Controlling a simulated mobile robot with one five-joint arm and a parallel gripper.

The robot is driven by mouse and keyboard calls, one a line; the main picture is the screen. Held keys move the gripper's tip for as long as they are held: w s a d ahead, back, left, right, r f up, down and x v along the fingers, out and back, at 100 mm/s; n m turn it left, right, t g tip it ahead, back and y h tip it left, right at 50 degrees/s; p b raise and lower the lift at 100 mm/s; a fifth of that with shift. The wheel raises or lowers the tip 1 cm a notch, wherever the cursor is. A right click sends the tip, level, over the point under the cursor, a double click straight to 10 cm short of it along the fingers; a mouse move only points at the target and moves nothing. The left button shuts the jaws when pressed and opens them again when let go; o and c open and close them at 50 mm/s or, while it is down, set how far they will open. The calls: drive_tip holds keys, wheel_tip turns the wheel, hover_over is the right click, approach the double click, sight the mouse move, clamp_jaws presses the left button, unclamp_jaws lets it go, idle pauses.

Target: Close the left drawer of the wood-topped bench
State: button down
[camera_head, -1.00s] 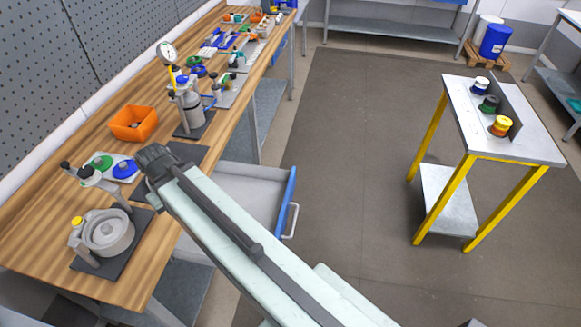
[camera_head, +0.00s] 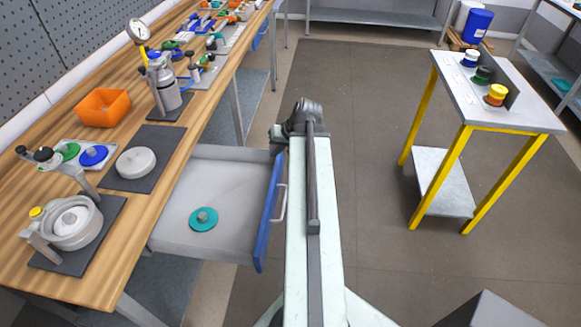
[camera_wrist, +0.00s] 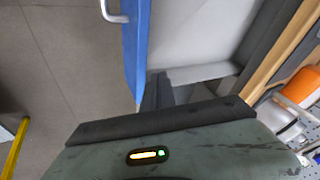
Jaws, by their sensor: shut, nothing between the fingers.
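The wood-topped bench (camera_head: 120,255) runs along the left. Its left drawer (camera_head: 230,173) is pulled out, with a grey interior, a blue front (camera_head: 266,213) and a pale handle (camera_head: 282,203). A teal disc with a grey knob (camera_head: 203,219) lies in the drawer. My gripper (camera_head: 278,138) is shut and empty at the far front corner of the drawer. In the wrist view, the dark fingers (camera_wrist: 157,88) are close to the blue front (camera_wrist: 136,45) and the drawer's side wall; I cannot tell whether they touch.
A drum device (camera_head: 73,222), a pale round lid (camera_head: 136,161) on a dark mat and an orange bin (camera_head: 103,107) stand on the bench. A yellow-legged table (camera_head: 500,110) stands to the right. Open floor (camera_head: 365,170) lies between.

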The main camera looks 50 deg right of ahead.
drive_tip(key=s+d+f+m+t+h+b, duration=0.1)
drive_tip(key=s+d+f+m+h+b, duration=0.1)
drive_tip(key=s+d, duration=0.75)
drive_tip(key=w+f+b, duration=0.7)
drive_tip(key=w, duration=0.3)
drive_tip(key=shift+w+a+f+b, duration=0.25)
drive_tip(key=shift+w+a+b, duration=0.05)
drive_tip(key=shift+b, duration=0.05)
drive_tip(key=shift+w, duration=0.15)
